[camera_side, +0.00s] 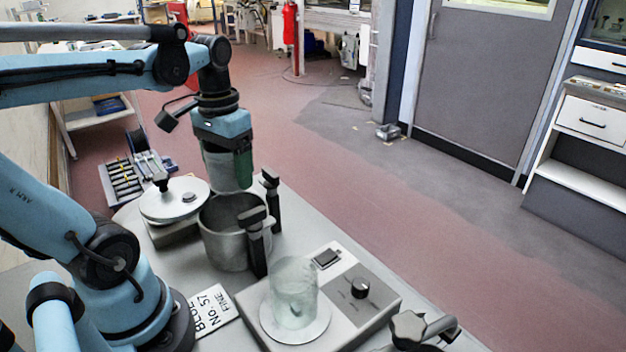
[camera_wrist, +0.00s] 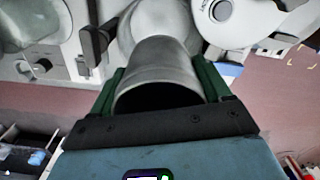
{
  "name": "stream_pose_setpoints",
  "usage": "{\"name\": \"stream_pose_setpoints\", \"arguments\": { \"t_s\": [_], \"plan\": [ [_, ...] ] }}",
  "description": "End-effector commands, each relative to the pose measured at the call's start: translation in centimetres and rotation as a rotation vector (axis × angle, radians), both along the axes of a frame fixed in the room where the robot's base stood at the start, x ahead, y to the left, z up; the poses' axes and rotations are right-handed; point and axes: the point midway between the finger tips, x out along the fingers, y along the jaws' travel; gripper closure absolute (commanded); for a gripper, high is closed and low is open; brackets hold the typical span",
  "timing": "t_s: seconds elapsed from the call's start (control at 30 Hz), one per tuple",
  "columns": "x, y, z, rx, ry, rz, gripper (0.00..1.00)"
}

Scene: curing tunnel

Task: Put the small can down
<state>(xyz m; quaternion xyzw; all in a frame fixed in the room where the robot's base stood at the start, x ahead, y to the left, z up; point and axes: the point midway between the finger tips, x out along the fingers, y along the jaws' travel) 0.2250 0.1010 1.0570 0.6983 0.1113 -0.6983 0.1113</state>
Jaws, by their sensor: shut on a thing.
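My gripper (camera_wrist: 162,82) is shut on the small grey can (camera_wrist: 160,62), with a green finger on each side of it in the wrist view. In the side view my gripper (camera_side: 230,172) points down, and the can (camera_side: 218,168) hangs below it, partly covered by the near finger. The can's lower end appears just above the open mouth of a metal pot (camera_side: 222,246). I cannot tell whether it is over the mouth or behind it.
The pot has upright black handles (camera_side: 256,245). A round-topped white balance (camera_side: 172,204) stands left of it. A hotplate (camera_side: 345,318) with a glass beaker (camera_side: 294,290) stands in front. A label card (camera_side: 212,310) lies nearby.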

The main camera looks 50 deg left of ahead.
Motion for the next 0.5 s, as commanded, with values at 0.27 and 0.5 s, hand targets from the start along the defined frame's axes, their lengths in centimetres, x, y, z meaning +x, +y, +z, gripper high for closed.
{"name": "stream_pose_setpoints", "arguments": {
  "t_s": [0.27,0.5],
  "plan": [
    [0.0,0.0,1.9,0.000,0.000,0.000,0.65],
    [0.6,-0.6,2.7,0.000,0.000,-0.004,0.65]
  ]
}}
